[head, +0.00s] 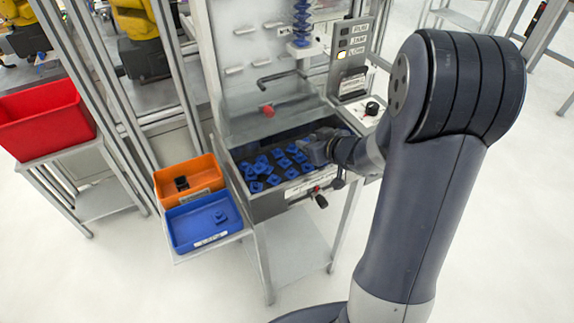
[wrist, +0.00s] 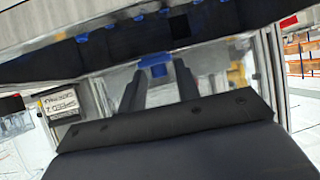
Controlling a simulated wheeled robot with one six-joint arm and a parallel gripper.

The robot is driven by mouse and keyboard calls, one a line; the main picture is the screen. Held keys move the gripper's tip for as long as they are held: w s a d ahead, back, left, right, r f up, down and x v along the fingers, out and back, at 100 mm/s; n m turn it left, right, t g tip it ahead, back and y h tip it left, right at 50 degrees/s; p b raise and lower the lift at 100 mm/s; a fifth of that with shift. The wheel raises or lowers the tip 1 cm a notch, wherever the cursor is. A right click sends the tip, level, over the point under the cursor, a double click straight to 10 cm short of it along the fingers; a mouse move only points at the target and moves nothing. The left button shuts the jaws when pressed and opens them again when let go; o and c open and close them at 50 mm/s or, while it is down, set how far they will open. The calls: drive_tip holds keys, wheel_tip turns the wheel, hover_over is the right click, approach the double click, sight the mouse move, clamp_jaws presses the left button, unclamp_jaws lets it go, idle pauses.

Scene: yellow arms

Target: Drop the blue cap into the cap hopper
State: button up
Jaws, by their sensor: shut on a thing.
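The cap hopper appears to be the dark open bin (head: 267,206) at the front of the grey workstation in the head view, with several blue caps (head: 263,168) lying on its floor. My gripper (head: 308,151) is over the right part of this bin. In the wrist view, my gripper's two dark fingers (wrist: 158,82) close on a blue cap (wrist: 154,66) at their tips. The held cap cannot be told apart from the caps in the bin in the head view. The height of the gripper above the bin floor is hard to tell.
A blue tray (head: 183,242) with one blue piece and an orange tray (head: 195,172) with a dark piece stand left of the bin. A red bin (head: 38,115) is farther left. A control panel (head: 354,48) stands behind right. A red-tipped lever (head: 319,198) sticks out in front.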

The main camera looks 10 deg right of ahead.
drive_tip(key=shift+f+b, duration=0.3)
drive_tip(key=shift+f, duration=0.25)
drive_tip(key=o, duration=1)
drive_tip(key=shift+o, duration=0.2)
drive_tip(key=shift+s+r, duration=0.1)
drive_tip(key=p+v, duration=0.2)
drive_tip(key=v, duration=0.8)
drive_tip(key=shift+s, duration=0.3)
drive_tip(key=shift+w+d, duration=0.1)
